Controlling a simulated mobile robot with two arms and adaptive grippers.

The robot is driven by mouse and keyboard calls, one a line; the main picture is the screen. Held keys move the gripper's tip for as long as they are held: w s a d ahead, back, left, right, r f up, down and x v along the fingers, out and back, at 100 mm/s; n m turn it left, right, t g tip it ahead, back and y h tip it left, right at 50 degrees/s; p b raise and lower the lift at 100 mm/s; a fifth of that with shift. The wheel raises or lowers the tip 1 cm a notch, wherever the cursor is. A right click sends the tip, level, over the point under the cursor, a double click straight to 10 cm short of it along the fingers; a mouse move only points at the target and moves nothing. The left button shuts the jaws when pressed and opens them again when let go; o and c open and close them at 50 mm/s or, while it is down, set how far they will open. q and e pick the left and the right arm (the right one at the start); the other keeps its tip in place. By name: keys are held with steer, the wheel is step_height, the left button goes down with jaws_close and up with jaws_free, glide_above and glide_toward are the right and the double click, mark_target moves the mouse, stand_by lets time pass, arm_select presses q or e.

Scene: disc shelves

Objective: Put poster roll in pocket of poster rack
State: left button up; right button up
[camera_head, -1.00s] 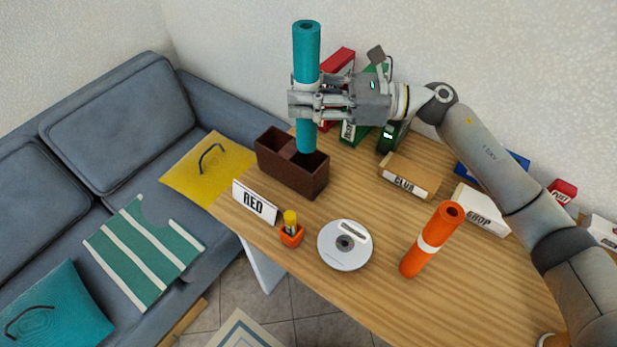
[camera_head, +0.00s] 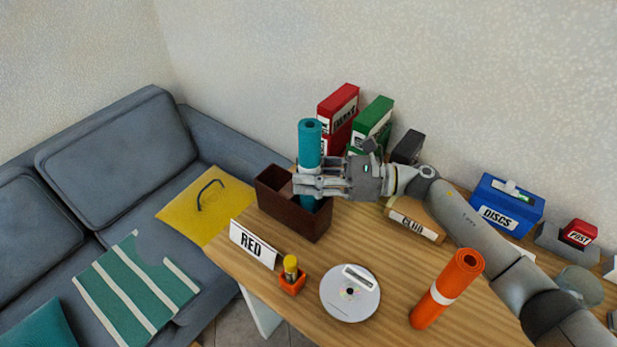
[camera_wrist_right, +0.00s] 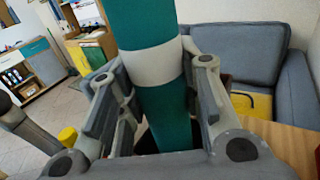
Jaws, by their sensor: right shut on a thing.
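The teal poster roll (camera_head: 310,145) stands upright with its lower end inside the right pocket of the brown poster rack (camera_head: 277,214). My right gripper (camera_head: 308,184) is shut around the roll just above the rack's rim. In the right wrist view, the fingers (camera_wrist_right: 160,110) flank the teal roll (camera_wrist_right: 150,25) at its white band. The roll's bottom end is hidden by the rack walls. The rack's left pocket looks empty. An orange roll (camera_head: 447,288) with a white band stands on the desk at the right. My left gripper is not in view.
A CLUB box (camera_head: 414,220) and blue DISCS box (camera_head: 506,207) are to the right.

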steer(key=shift+f, duration=0.7)
steer(key=shift+f+b, duration=0.65)
steer(key=shift+b, duration=0.35)
steer(key=o, duration=1)
